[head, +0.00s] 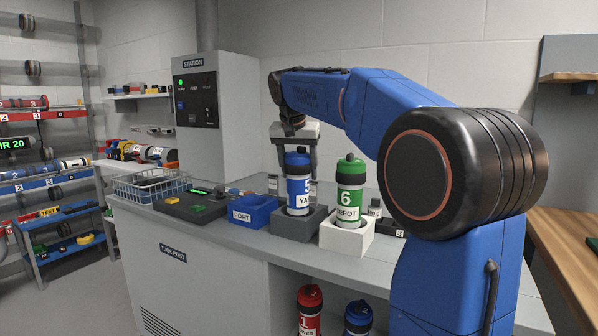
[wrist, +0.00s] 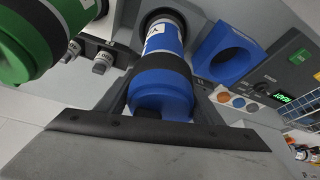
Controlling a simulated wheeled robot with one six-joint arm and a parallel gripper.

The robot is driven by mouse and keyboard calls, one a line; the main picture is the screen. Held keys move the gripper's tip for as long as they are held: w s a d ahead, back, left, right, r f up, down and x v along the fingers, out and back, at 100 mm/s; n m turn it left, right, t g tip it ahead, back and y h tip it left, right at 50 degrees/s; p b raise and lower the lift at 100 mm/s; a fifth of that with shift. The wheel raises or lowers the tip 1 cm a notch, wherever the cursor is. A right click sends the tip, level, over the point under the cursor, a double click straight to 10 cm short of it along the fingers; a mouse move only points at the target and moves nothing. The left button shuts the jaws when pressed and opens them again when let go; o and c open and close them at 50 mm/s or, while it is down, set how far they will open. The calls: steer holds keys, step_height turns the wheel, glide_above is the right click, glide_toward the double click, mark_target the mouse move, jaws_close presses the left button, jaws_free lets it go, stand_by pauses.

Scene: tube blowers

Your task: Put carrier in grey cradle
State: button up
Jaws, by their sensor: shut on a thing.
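The blue carrier (head: 298,184), with a dark band, the number 5 and a partly covered white label, stands upright in the grey cradle (head: 290,226). Its lower end is hidden inside the cradle, so I cannot tell if it touches the bottom. My gripper (head: 298,162) is above the cradle, shut on the upper part of this carrier. In the wrist view the blue carrier (wrist: 166,62) runs away from the jaws into the dark round opening of the cradle.
A green carrier (head: 350,176), number 6, stands in a white cradle (head: 345,241) close on the right. An empty blue cradle (head: 252,211) marked PORT is on the left. A control panel (head: 188,206) and wire basket (head: 150,187) lie further left. Red and blue carriers stand below the counter.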

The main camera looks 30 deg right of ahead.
steer(key=shift+f, duration=0.15)
steer(key=o, duration=1.8)
steer(key=shift+f, duration=0.1)
steer(key=shift+c, duration=0.2)
steer(key=v, duration=1.2)
steer(key=shift+a, duration=0.1)
steer(key=s+a+f+n+y, duration=0.1)
steer(key=s+a+f+n, duration=0.3)
steer(key=s+f, duration=1.3)
steer(key=s+a+f+n+t+y, duration=0.1)
steer(key=s+a+f+n, duration=0.3)
steer(key=s+f, duration=1.3)
step_height(320, 180, down, 5)
steer(key=shift+a+r+y, duration=0.1)
steer(key=shift+a+y, duration=0.05)
steer(key=shift+y, duration=0.25)
